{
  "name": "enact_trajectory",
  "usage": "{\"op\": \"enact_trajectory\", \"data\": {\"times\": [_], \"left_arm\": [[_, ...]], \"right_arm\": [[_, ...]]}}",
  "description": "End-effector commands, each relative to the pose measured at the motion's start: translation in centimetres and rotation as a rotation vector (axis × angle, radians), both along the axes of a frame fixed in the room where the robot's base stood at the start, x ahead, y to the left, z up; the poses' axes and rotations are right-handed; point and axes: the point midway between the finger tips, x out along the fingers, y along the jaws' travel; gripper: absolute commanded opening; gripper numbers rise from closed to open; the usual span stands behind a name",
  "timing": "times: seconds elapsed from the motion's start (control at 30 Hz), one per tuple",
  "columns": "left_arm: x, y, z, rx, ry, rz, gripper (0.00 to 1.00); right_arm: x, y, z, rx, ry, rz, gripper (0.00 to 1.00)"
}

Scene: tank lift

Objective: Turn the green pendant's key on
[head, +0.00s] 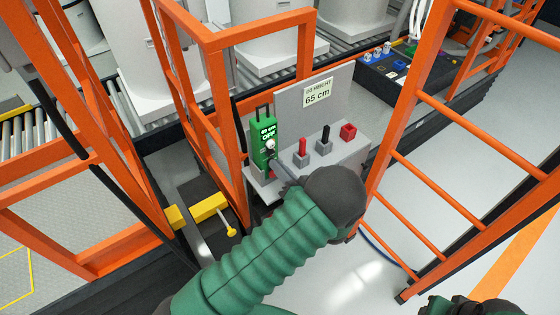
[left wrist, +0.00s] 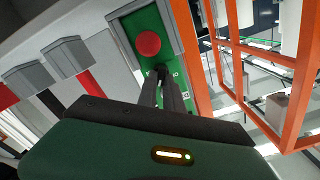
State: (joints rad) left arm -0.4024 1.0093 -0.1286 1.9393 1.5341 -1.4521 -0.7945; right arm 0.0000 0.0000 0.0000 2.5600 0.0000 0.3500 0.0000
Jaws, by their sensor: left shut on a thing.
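The green pendant (head: 263,138) stands upright on a grey console, with "OFF" on its face and a pale round part below the lettering. It also shows in the left wrist view (left wrist: 145,18), with a red round button (left wrist: 148,43). My left gripper (head: 274,163) reaches its lower front in the head view. In the left wrist view, its fingers (left wrist: 164,78) are together at the green face beside the red button, shut on the key, which they mostly hide. My right gripper is not in view; only part of my right arm shows at the bottom right.
A "65 cm" sign (head: 318,93) is behind. Orange rails (head: 233,125) rise close at left, an orange ladder (head: 450,200) at right.

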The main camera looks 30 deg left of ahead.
Motion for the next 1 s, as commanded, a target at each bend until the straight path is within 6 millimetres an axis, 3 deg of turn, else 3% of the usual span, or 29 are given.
{"op": "enact_trajectory", "data": {"times": [0.03, 0.4, 1.0], "left_arm": [[-0.1, 0.2, 0.3, 0.016, 0.044, 0.006, 0.0], [0.0, 0.1, 0.0, 0.15, 0.369, 0.006, 0.0], [0.1, 0.1, -0.6, 0.332, 0.812, 0.006, 0.0]], "right_arm": [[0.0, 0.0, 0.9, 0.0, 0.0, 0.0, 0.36], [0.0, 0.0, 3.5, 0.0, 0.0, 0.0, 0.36], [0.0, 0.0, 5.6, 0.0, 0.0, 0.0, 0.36]]}}
